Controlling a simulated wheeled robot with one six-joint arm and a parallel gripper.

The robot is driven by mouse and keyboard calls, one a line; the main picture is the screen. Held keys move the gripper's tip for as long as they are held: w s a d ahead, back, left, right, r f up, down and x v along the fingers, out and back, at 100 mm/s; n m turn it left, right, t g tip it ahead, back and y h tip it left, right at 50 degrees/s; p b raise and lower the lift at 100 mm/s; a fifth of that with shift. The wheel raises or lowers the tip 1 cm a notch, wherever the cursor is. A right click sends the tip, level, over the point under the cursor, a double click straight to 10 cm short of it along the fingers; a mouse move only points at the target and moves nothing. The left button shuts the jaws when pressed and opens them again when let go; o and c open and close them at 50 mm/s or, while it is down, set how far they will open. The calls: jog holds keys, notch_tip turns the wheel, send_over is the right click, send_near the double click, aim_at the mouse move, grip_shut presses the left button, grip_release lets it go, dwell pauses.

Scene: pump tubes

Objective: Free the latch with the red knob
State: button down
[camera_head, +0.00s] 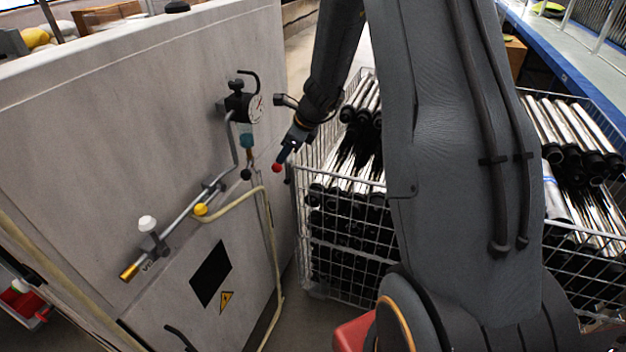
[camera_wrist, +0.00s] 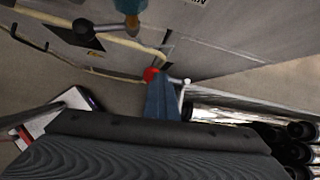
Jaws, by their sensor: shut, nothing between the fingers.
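The red knob (camera_head: 277,168) is a small ball beside the right edge of the grey cabinet in the head view. It also shows in the wrist view (camera_wrist: 150,74), right at the tip of my gripper. My gripper (camera_head: 285,155) is shut and empty, pointing down-left at the knob. In the wrist view its blue-grey fingers (camera_wrist: 158,88) end at the knob and partly cover it. They look touching or nearly so; I cannot tell which. The latch body behind the knob is not clearly visible.
The grey cabinet (camera_head: 110,130) carries a pressure gauge (camera_head: 255,108), pipes, a yellow knob (camera_head: 200,210) and a white knob (camera_head: 147,223). A wire crate (camera_head: 345,255) of metal tubes stands close on the right. A narrow floor gap lies between cabinet and crate.

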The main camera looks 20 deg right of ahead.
jog(key=d+f+b+v, duration=0.1)
jog(key=d+b+v, duration=0.1)
jog(key=v, duration=0.6)
jog(key=s+a+f+n+g+h, duration=0.1)
jog(key=s+a+n, duration=0.3)
jog(key=s+n, duration=0.4)
jog(key=s+a+f+n+g+h+b, duration=0.1)
jog(key=s+a+n, duration=0.3)
jog(key=s+n, duration=0.3)
jog(key=s+a+f+n+g+h+b, duration=0.1)
jog(key=s+a+n, duration=0.3)
jog(key=s+n, duration=0.4)
jog(key=n, duration=0.3)
jog(key=shift+s+a+f+g+h, duration=0.3)
jog(key=shift+a+f+h, duration=0.05)
jog(key=shift+f+h, duration=0.05)
